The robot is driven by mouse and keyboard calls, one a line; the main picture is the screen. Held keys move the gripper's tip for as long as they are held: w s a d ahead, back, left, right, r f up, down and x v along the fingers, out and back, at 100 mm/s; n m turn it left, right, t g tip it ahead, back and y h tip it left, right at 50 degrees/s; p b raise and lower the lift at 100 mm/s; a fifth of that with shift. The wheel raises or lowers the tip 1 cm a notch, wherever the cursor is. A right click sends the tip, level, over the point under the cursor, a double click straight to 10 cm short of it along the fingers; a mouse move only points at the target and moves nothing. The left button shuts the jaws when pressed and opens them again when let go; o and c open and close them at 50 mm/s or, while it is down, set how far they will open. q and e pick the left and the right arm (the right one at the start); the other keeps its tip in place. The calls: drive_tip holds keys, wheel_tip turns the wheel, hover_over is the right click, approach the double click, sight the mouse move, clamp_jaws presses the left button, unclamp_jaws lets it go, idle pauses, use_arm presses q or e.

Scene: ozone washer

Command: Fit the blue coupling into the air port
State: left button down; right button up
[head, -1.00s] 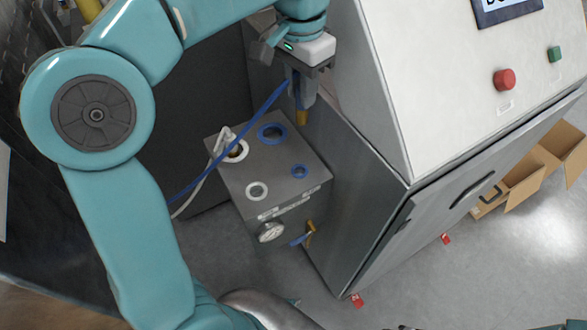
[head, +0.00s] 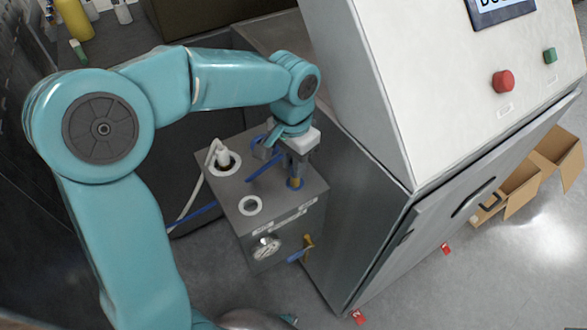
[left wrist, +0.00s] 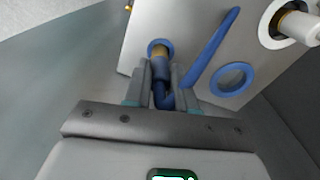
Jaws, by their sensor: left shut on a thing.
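My left gripper (head: 296,166) is above the grey box and shut on the blue coupling (left wrist: 161,72). The coupling has a brass end (head: 294,182) pointing down and a bent blue hose tail. The brass end is at the small blue-ringed air port (left wrist: 160,43) near the box's right corner. In the left wrist view it overlaps the ring opening; I cannot tell how deep it sits. The coupling looks roughly upright in the head view. The gripper fingers hide part of it. My right gripper is not in view.
The grey box (head: 230,185) also has a white-ringed open port (head: 250,205), a port holding a white hose (head: 219,156), and a large blue-ringed port (left wrist: 235,79). A gauge (head: 266,248) and brass valve (head: 308,242) are on its front. A tall cabinet (head: 372,195) stands close right.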

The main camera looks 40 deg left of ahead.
sight(295, 182)
use_arm(q)
wheel_tip(295, 182, down, 3)
drive_tip(key=shift+w+r, duration=0.1)
drive_tip(key=c, duration=0.9)
unclamp_jaws()
drive_tip(key=shift+c, duration=0.2)
